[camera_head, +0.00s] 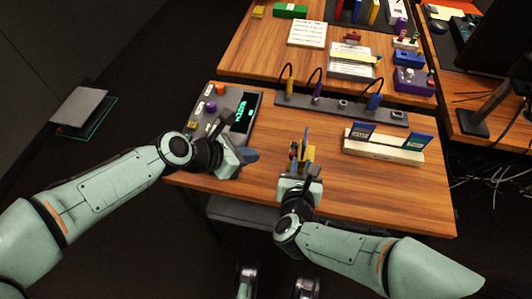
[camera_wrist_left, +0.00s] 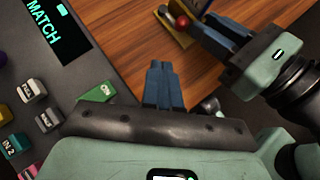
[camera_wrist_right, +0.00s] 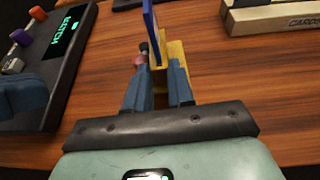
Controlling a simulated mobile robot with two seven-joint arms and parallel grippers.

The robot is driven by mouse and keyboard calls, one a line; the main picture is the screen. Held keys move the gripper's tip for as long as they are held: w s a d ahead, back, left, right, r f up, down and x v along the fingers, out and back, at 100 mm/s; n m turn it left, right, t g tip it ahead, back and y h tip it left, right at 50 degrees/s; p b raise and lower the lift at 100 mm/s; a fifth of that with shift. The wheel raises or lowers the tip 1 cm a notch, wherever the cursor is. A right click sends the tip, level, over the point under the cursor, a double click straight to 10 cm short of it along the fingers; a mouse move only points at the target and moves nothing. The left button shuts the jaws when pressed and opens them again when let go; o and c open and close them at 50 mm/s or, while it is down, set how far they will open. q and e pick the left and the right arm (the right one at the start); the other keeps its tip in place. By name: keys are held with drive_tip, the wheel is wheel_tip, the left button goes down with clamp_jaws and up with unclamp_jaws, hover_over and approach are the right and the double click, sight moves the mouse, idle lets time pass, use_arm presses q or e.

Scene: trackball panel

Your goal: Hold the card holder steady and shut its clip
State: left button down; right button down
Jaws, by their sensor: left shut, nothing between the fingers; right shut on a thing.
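The card holder (camera_head: 308,153) is a small yellow piece with a blue card (camera_wrist_right: 151,28) standing in it, near the table's front edge. A dark-topped stem and a reddish knob (camera_wrist_right: 138,61) show on its left in the right wrist view; whether the clip is open is unclear. My right gripper (camera_head: 302,171) is shut on the holder, with a blue finger on each side. The holder also shows in the left wrist view (camera_wrist_left: 172,35). My left gripper (camera_head: 253,155) is shut and empty, left of the holder and apart from it, beside the panel's front right corner.
A dark panel (camera_head: 256,103) with coloured knobs and a green MATCH display lies left. A white card rack (camera_head: 384,148) with two blue cards stands right. A grey strip (camera_head: 330,103) with cables lies behind. Bare wood lies between the holder and rack.

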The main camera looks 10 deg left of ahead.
use_arm(q)
drive_tip(key=v, duration=0.5)
drive_tip(key=shift+w+a, duration=0.1)
drive_tip(key=shift+a, duration=0.15)
use_arm(e)
drive_tip(key=c, duration=0.9)
unclamp_jaws()
drive_tip(key=shift+s, duration=0.1)
drive_tip(key=v, duration=1.1)
drive_tip(key=shift+s+r, duration=0.25)
drive_tip(key=shift+s, duration=0.1)
drive_tip(key=o, duration=0.3)
